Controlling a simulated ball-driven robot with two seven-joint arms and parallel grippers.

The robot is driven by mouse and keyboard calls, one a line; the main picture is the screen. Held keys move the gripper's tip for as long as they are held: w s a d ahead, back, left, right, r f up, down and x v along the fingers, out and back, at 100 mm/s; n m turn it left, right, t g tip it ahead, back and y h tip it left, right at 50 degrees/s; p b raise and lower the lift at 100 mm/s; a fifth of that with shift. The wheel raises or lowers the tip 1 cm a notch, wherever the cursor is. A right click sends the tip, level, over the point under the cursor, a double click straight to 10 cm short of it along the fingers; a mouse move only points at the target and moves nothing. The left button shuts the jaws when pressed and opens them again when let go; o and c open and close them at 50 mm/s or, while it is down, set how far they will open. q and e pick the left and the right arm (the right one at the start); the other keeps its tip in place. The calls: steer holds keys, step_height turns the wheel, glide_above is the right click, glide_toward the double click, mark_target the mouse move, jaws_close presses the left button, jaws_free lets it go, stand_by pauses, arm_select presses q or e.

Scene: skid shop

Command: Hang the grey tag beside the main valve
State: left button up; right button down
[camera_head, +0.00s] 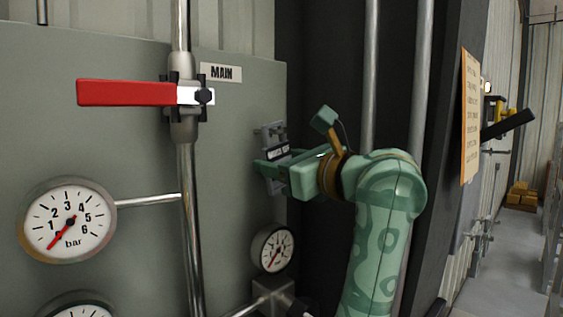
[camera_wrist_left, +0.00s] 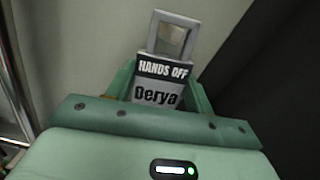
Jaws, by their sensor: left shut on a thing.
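The main valve has a red lever (camera_head: 125,93) lying level to the left of its pipe. The MAIN label (camera_head: 221,72) is on the grey-green panel just right of it. My left gripper (camera_head: 270,168) is shut on the grey tag (camera_head: 273,133), right of and below the valve, near the panel's right edge. In the left wrist view the tag (camera_wrist_left: 162,70) reads HANDS OFF and Derya. It sits between the fingers of my gripper (camera_wrist_left: 160,98), its open loop pointing up. I cannot tell whether the tag touches the panel. My right gripper is out of view.
A large gauge (camera_head: 67,220) is at left on the panel (camera_head: 90,140). A smaller gauge (camera_head: 272,248) sits below my left gripper. A steel pipe (camera_head: 187,220) runs down from the valve. An orange notice (camera_head: 470,115) hangs at right. The panel between pipe and gripper is clear.

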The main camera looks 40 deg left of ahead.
arm_select(q)
steer(key=o, duration=0.8)
steer(key=shift+o, duration=0.2)
steer(key=s+d+b, duration=0.1)
steer(key=d+b, duration=0.4)
steer(key=d, duration=1.1)
steer(key=shift+s+d+f, duration=0.2)
steer(key=shift+s+f, duration=0.1)
